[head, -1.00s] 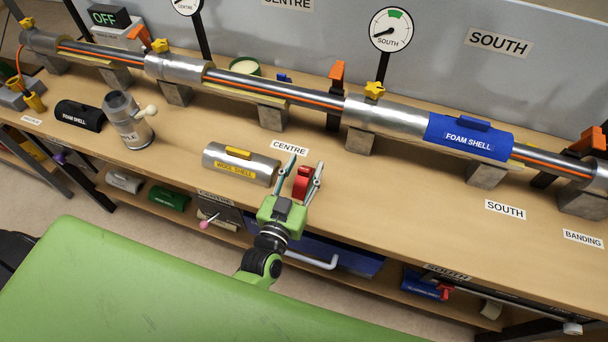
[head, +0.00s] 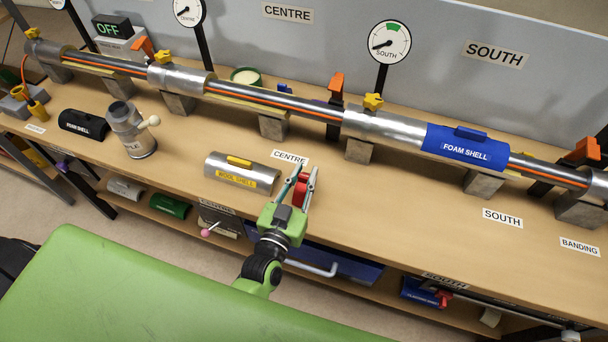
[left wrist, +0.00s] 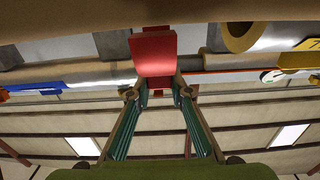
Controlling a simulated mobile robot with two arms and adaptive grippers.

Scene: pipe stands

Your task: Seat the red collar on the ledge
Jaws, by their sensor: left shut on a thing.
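The red collar (head: 303,188) is between the fingers of my left gripper (head: 299,186), over the front part of the bench, just right of the wool shell. My left gripper is shut on it. In the left wrist view the red collar (left wrist: 154,53) shows as a red block at the tips of my left gripper (left wrist: 158,88), with the pipe behind it. The fingers hide part of the collar, and I cannot tell if it touches the bench top. No part is labelled as the ledge, so I cannot tell which it is. My right gripper is not in view.
The silver wool shell (head: 241,174) lies close on the left. The pipe (head: 290,104) runs along the bench on grey blocks, with a blue foam shell (head: 466,147) on it. A grey canister (head: 131,131) stands further left. Bench top right of the gripper is clear.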

